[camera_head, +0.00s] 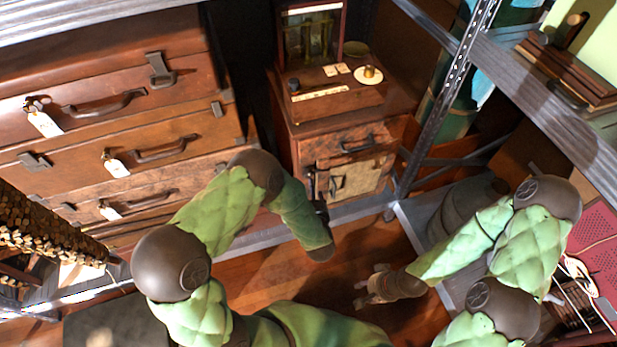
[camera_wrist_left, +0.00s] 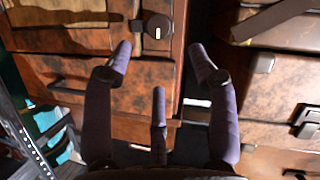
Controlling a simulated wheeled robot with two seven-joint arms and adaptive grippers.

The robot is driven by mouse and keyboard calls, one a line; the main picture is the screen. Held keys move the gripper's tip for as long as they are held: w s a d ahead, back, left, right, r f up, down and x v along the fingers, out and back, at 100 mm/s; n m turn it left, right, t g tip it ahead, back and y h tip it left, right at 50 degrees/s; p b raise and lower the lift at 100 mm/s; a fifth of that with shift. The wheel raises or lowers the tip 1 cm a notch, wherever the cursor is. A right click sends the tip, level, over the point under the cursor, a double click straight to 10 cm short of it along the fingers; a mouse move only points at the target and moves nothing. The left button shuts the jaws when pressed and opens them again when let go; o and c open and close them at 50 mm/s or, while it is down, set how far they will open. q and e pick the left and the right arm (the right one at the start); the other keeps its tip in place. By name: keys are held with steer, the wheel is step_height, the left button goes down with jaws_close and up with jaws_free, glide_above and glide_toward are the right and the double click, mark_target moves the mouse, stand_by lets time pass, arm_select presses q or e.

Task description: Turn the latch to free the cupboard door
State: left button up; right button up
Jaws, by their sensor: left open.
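The small wooden cupboard's door (camera_head: 358,178) is shut, below a drawer. In the left wrist view, the dark round latch (camera_wrist_left: 158,30), with a small pale mark, sits at the door's edge, on a metal plate. My left gripper (camera_wrist_left: 160,60) is open and empty; its fingers spread to either side below the latch in that view, apart from it. In the head view, my left forearm hides most of this gripper, and the latch is hard to make out beside its fingers. My right gripper (camera_head: 368,288) is low over the floor, away from the cupboard; its fingers are too small to judge.
Stacked suitcases (camera_head: 120,95) with tags stand left of the cupboard, across a narrow dark gap. A metal shelf post (camera_head: 440,110) rises close on its right. Small items, including a white dish (camera_head: 369,77), lie on the cupboard top. The wooden floor (camera_head: 270,275) in front is open.

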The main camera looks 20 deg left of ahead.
mark_target(308, 175)
arm_select(q)
steer(key=b+x, duration=0.3)
steer(key=x, duration=0.5)
steer(key=shift+w+f, duration=0.1)
steer(key=shift+f, duration=0.15)
steer(key=shift+w+a+f+b, duration=0.1)
steer(key=shift+w+a+b, duration=0.25)
steer(key=shift+w, duration=0.3)
steer(key=c, duration=1.1)
